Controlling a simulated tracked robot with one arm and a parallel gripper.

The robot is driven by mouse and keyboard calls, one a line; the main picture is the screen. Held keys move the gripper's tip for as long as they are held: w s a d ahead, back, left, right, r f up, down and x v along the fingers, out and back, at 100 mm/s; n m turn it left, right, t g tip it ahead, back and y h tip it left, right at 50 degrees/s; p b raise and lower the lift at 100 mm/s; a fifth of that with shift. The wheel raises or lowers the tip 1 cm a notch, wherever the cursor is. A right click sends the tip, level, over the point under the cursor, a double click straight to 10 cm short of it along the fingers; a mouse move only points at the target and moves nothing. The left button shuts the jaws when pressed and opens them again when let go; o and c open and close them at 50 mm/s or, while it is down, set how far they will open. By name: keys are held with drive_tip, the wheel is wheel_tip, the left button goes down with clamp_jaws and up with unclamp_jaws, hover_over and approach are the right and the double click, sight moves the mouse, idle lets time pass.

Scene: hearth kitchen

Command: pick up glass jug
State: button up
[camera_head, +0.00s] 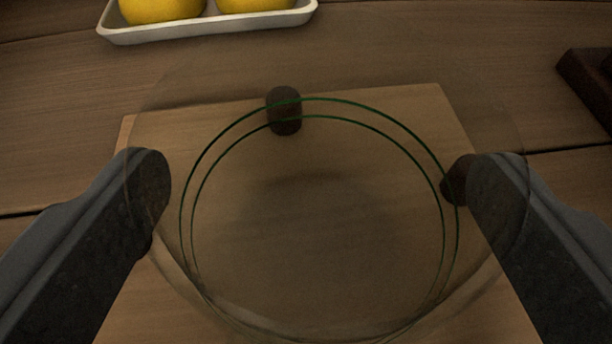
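The glass jug (318,262) is clear, with thin green rings around it, and fills the middle of the view. I look down on it from above and see a pale wooden board through it. My gripper (318,190) is open, its dark fingers wide apart at the jug's left and right. The jug's faint outer outline overlaps both fingertips. Whether the fingers touch the glass is hard to tell. No handle is clearly visible.
The wooden board (425,103) lies on a brown plank surface (400,50). A white tray (200,30) with yellow round fruit (160,8) is at the top left. A dark block (590,80) is at the right edge. Small dark brown pieces (284,125) show near the jug.

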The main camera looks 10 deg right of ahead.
drive_tip(key=shift+r, duration=0.1)
drive_tip(key=c, duration=1.2)
drive_tip(key=shift+r, duration=0.1)
